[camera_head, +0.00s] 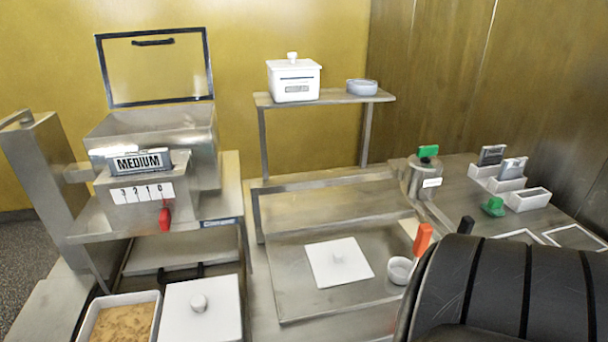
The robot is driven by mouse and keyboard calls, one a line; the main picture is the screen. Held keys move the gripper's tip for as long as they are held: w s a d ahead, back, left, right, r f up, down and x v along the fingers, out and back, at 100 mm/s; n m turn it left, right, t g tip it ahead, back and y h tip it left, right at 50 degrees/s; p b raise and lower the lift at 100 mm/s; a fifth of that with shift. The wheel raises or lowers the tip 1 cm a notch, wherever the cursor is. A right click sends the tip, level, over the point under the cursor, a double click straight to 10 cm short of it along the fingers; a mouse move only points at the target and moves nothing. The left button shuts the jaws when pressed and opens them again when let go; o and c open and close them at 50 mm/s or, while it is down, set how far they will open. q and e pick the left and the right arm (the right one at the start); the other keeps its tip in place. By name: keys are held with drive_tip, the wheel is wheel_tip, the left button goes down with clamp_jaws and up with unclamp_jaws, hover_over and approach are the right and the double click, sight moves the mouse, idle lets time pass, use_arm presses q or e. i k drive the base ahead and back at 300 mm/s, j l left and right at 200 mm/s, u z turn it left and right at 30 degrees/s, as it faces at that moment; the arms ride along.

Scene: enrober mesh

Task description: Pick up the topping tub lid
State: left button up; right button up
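A square white lid with a round knob (200,305) lies at the lower left, right beside a white tub (92,316) of brown crumbly topping. Another flat white square with a knob (322,275) lies on the metal tray in the middle. A white lidded box with a knob on top (293,84) stands on the raised shelf. I cannot tell from labels which of these is the topping tub lid. Neither of my grippers is in view.
A metal machine with a MEDIUM plate (140,161) and open framed cover stands at left. The shelf (336,98) also holds a grey dish (362,87). A small white cup (400,270) and an orange-handled tool (422,239) are right of the lid on the tray. A black ribbed part covers the lower right.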

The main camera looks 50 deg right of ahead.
sight(338, 261)
drive_tip(key=i+j+z, duration=0.1)
drive_tip(key=z, duration=0.25)
drive_tip(key=i+j+z, duration=0.1)
drive_tip(key=z, duration=0.25)
drive_tip(key=j+z, duration=0.35)
drive_tip(key=i+l, duration=0.05)
drive_tip(key=l, duration=0.05)
